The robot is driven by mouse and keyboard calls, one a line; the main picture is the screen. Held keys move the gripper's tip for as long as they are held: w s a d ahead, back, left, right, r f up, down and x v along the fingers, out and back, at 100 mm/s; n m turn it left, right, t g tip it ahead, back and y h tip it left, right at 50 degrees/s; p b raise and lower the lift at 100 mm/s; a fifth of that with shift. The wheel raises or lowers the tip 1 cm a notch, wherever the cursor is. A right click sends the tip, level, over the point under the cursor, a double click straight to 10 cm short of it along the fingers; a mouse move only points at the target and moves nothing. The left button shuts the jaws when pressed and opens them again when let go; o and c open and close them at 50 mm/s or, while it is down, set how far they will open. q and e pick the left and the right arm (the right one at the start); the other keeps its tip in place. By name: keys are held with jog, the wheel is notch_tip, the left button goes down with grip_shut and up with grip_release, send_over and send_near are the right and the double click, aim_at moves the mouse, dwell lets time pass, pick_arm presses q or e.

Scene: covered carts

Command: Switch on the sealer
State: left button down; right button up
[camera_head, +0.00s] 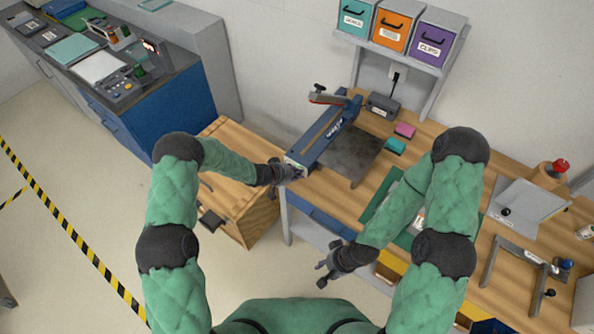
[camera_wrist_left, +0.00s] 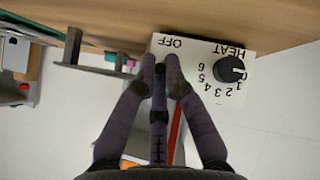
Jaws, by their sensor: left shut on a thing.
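The sealer (camera_head: 322,135) is a long blue machine with a raised red-tipped arm at the left of the wooden bench. Its white front panel (camera_wrist_left: 210,75) shows in the left wrist view, with OFF and HEAT labels and a black numbered dial (camera_wrist_left: 230,69). My left gripper (camera_head: 301,172) is at the sealer's near end. In the left wrist view its fingertips (camera_wrist_left: 160,66) are close together on the panel below OFF, beside the dial. They are shut on the sealer's switch, which they mostly hide. My right gripper (camera_head: 324,275) is open and empty in front of the bench.
A black box (camera_head: 382,105) with a cord stands behind the sealer. A wooden cabinet (camera_head: 228,215) is left of the bench. Labelled bins sit on the shelf (camera_head: 398,52) above.

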pick_arm(q)
jog(key=shift+s+f+g+y+p, duration=0.3)
jog(key=shift+s+f+p, duration=0.05)
jog(key=shift+p, duration=0.1)
jog(key=c, duration=1.4)
grip_release()
jog(key=shift+w+r, duration=0.2)
jog(key=shift+a+r, duration=0.3)
jog(key=shift+r, duration=0.05)
jog(key=shift+s+v, duration=0.1)
jog(key=shift+v, duration=1.7)
jog(key=shift+s+v, duration=0.15)
jog(key=shift+v, duration=1.65)
jog(key=shift+f, duration=0.15)
